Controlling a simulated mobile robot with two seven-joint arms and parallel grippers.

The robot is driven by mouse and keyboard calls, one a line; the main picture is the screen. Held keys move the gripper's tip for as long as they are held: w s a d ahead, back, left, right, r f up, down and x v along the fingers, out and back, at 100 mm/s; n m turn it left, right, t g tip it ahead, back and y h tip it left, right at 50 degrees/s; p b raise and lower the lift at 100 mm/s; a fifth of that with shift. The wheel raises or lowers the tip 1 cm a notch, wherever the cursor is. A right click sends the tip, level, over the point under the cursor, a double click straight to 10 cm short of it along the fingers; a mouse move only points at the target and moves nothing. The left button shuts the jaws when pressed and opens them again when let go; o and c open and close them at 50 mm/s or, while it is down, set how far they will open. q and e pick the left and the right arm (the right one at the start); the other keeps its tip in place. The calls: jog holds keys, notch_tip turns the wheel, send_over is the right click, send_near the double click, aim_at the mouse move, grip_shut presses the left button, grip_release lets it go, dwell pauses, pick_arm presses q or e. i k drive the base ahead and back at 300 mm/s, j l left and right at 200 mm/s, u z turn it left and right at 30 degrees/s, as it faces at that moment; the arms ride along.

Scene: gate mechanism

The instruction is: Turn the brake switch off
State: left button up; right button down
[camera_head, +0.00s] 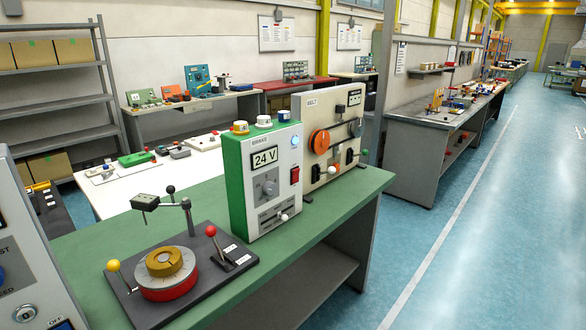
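The brake unit (265,180) is a white-fronted box with a green side. It stands upright on the green bench (345,195). Its label seems to read "BRAKE". A display (264,157) on it reads "24 V". A red rocker switch (295,175) sits at the right of its front; its position is too small to tell. A round light (295,143) above the switch glows pale blue. A grey dial (269,186) is at mid-front, and a slot with a white knob (284,217) is low down. Neither of my grippers shows in this view.
In front, a dark plate (210,255) carries a red turntable (165,284), a red-knobbed lever (211,231) and a yellow-knobbed lever (114,267). A grey box (30,270) is at left. The right floor is clear.

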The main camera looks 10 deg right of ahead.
aim_at(295, 174)
jog(key=i+l+u, duration=0.3)
jog(key=i+l, duration=0.45)
